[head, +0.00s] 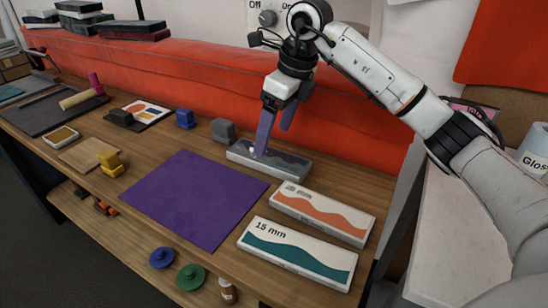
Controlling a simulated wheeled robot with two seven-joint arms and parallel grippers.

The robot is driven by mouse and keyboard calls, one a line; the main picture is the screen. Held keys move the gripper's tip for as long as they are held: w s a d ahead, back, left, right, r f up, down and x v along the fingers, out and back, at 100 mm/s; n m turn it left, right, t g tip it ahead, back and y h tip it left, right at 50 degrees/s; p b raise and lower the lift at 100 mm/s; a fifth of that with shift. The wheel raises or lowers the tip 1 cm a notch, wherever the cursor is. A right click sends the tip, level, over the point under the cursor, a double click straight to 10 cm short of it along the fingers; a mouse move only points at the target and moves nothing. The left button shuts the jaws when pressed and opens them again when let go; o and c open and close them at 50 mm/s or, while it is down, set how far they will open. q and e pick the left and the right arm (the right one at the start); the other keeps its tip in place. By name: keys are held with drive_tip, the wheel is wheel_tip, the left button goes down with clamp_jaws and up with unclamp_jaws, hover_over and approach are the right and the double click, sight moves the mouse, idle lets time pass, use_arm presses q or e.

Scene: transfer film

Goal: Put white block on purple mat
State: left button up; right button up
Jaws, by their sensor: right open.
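The purple mat (194,199) lies flat and bare in the middle of the wooden table. A long low block (268,161) with pale sides and a grey top lies just beyond the mat's far right corner. My right gripper (273,141) is above this block, pointing down, with its two purple-grey fingers apart. The nearer fingertip overlaps the block's top in the picture; I cannot tell if it touches. Two white boxes lie to the right of the mat, one marked 15 mm (297,253) and one marked 20 mm (322,212). My left gripper is out of view.
A grey block (223,131) and a blue block (185,119) stand behind the mat. A yellow block (110,162) stands to its left, near a wooden board (88,154). A red padded band (200,77) runs along the back. Round blue and green pieces lie on a lower shelf.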

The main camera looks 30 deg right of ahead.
sight(268, 156)
drive_tip(key=x, duration=0.7)
drive_tip(key=shift+w+d+f, duration=0.2)
drive_tip(key=shift+d, duration=0.2)
drive_tip(key=shift+c, duration=0.6)
drive_tip(key=shift+r, duration=0.15)
drive_tip(key=c, duration=1.2)
